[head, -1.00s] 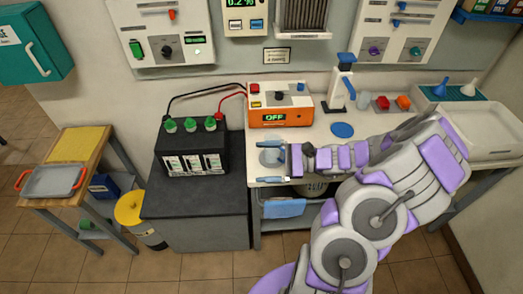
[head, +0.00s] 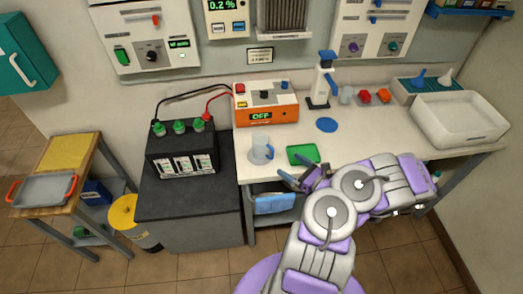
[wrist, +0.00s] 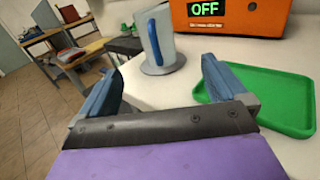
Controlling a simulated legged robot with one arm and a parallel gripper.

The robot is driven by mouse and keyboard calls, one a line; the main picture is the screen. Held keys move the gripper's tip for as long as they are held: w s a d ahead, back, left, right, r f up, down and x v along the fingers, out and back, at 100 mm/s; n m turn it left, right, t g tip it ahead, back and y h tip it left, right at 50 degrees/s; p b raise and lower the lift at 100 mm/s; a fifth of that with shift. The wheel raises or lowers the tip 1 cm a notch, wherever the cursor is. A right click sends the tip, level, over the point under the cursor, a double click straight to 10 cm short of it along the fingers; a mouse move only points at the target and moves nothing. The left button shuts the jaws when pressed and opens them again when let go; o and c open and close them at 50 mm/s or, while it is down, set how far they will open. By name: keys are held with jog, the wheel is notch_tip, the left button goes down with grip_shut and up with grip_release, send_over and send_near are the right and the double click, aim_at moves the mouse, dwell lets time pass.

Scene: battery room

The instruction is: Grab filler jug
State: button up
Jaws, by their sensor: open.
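The filler jug (head: 262,151) is a clear grey jug with a blue handle. It stands upright on a round base at the front left of the white bench, below the orange charger. My gripper (head: 284,178) is at the bench's front edge, to the lower right of the jug. In the wrist view its blue fingers (wrist: 160,72) are spread wide with nothing between them, apart from the jug.
A green tray (head: 303,154) lies right of the jug, close to my right finger in the wrist view. The orange charger (head: 266,104) stands behind. A black battery (head: 182,148) stands left on a dark cabinet (head: 190,205). A blue disc (head: 327,125) lies on clear bench.

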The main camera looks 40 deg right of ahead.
aim_at(267, 145)
jog(key=w, duration=0.2)
jog(key=w+a+b, duration=0.1)
jog(key=w, duration=0.5)
jog(key=shift+w+a+b, duration=0.25)
jog(key=shift+a+b, duration=0.1)
jog(key=shift+b, duration=0.05)
jog(key=w, duration=0.1)
jog(key=w+b, duration=0.1)
jog(key=w, duration=0.2)
jog(key=shift+w+a+f+b, duration=0.2)
jog(key=shift+w+a+b, duration=0.1)
jog(key=shift+w+a, duration=0.1)
jog(key=shift+w+r, duration=0.1)
jog(key=c, duration=1.2)
jog(key=shift+r, duration=0.1)
jog(key=shift+r+p, duration=0.6)
jog(key=shift+r, duration=1.1)
jog(key=s+a+r+p, duration=0.1)
jog(key=s+a+p, duration=0.2)
jog(key=s+a, duration=0.4)
jog(key=shift+s+r+p, duration=0.2)
jog(key=shift+s+p, duration=0.15)
jog(key=shift+s, duration=3.35)
